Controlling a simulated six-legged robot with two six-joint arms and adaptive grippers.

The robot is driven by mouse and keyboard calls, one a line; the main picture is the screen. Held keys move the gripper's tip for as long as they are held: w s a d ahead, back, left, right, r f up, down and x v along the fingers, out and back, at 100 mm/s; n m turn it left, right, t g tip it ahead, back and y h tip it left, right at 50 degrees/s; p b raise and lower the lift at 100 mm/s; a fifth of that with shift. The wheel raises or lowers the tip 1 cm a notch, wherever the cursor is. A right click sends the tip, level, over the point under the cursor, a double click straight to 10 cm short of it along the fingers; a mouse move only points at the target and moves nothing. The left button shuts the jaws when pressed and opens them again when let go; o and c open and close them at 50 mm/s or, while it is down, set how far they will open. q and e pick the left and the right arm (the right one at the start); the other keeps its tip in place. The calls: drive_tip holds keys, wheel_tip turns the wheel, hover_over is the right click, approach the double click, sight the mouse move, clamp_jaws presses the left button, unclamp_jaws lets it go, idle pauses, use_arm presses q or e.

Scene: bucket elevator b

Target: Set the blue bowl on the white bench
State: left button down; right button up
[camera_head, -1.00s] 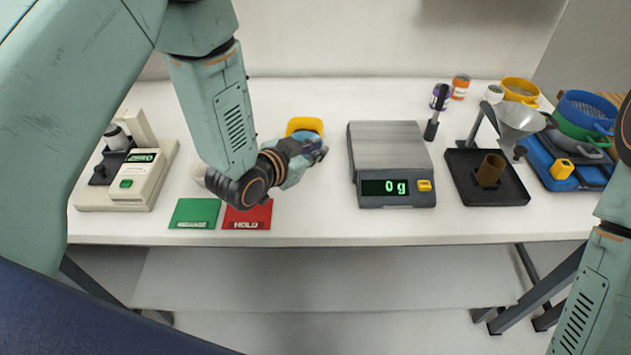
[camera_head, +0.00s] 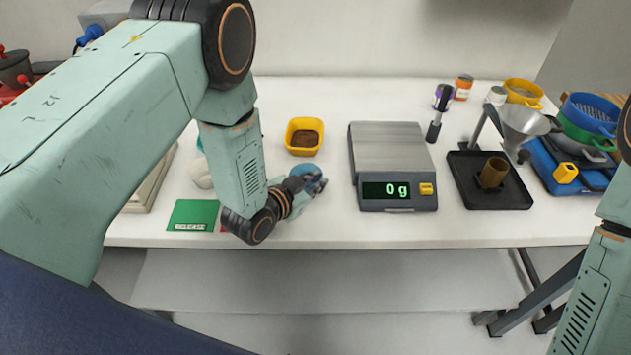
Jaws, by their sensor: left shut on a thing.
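The blue bowl (camera_head: 307,172) is a small round blue piece at the end of my left arm, low over the middle of the white bench (camera_head: 400,232). My left gripper (camera_head: 305,182) is shut on it; its fingers are partly hidden by the wrist and blend with the bowl. I cannot tell whether the bowl touches the bench top. Of my right arm only a link shows at the right edge; its gripper is out of view.
A yellow square dish (camera_head: 304,149) with brown contents stands just behind the bowl. A scale (camera_head: 390,150) reading 0 g is to its right. A green RELEASE card (camera_head: 193,214) lies left. A funnel stand (camera_head: 487,185) and stacked sieves (camera_head: 590,112) crowd the right.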

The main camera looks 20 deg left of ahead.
use_arm(q)
drive_tip(key=shift+d, duration=0.1)
drive_tip(key=shift+f, duration=0.1)
drive_tip(key=shift+f, duration=0.2)
drive_tip(key=c, duration=1.4)
unclamp_jaws()
drive_tip(key=shift+o, duration=0.2)
drive_tip(key=shift+r, duration=0.1)
drive_tip(key=shift+r, duration=0.15)
drive_tip(key=v, duration=1.1)
drive_tip(key=shift+s+r, duration=0.1)
drive_tip(key=shift+s, duration=0.4)
